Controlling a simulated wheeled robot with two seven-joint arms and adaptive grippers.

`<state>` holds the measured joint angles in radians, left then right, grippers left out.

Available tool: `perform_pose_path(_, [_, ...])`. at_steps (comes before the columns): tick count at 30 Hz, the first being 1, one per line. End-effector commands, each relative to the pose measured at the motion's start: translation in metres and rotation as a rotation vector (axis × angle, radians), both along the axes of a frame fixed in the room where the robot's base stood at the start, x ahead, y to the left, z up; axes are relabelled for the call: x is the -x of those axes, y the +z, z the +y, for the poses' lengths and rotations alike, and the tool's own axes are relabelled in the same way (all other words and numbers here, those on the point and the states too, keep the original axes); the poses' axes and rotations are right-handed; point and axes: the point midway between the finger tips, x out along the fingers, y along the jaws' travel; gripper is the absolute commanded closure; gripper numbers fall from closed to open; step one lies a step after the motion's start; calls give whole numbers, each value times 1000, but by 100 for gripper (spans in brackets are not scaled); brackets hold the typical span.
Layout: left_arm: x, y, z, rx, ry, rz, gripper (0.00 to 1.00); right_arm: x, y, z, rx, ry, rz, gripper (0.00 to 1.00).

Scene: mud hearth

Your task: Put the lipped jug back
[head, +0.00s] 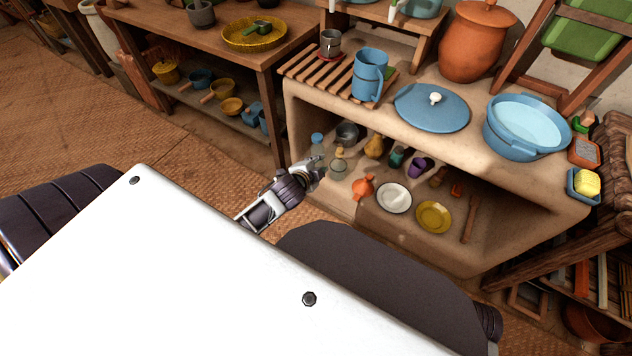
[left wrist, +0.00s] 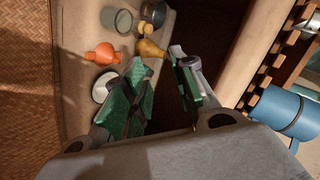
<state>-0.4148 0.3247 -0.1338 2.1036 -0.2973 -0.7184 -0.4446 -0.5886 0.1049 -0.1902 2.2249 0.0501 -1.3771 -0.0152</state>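A blue jug with a side handle (head: 369,76) stands upright at the left end of the hearth top, beside or on the slatted wooden rack; I take it as the lipped jug, though its lip is not clear. In the left wrist view the jug (left wrist: 287,110) shows at the right edge, outside the fingers. My left gripper (head: 316,174) is low in front of the hearth's lower shelf, below the jug and apart from it. Its green-padded fingers (left wrist: 158,92) are apart with nothing held between them. My right gripper is in neither view.
The lower shelf holds an orange flask (head: 363,187), a white plate (head: 394,198), a yellow plate (head: 434,217) and several small vessels. On the hearth top are a blue lid (head: 431,108), a blue basin (head: 526,128) and a clay pot (head: 474,45). A wooden table (head: 222,35) stands left.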

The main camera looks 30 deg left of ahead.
Motion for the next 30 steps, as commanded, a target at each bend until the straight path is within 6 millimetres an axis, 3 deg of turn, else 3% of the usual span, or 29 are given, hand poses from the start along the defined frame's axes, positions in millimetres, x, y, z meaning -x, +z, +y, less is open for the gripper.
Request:
perform_pose_path(3, [31, -27, -15, 144, 96, 125, 73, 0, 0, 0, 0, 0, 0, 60])
perform_pose_path(9, [88, -64, -46, 367, 264, 346, 73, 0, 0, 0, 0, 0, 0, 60])
perform_pose_path(18, [173, -90, -97, 610, 480, 658, 73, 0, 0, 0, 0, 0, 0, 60])
perform_pose_path(24, [196, -92, -112, 665, 536, 745, 73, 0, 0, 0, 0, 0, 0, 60])
perform_pose_path(30, [197, -92, -113, 667, 539, 751, 73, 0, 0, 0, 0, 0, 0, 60])
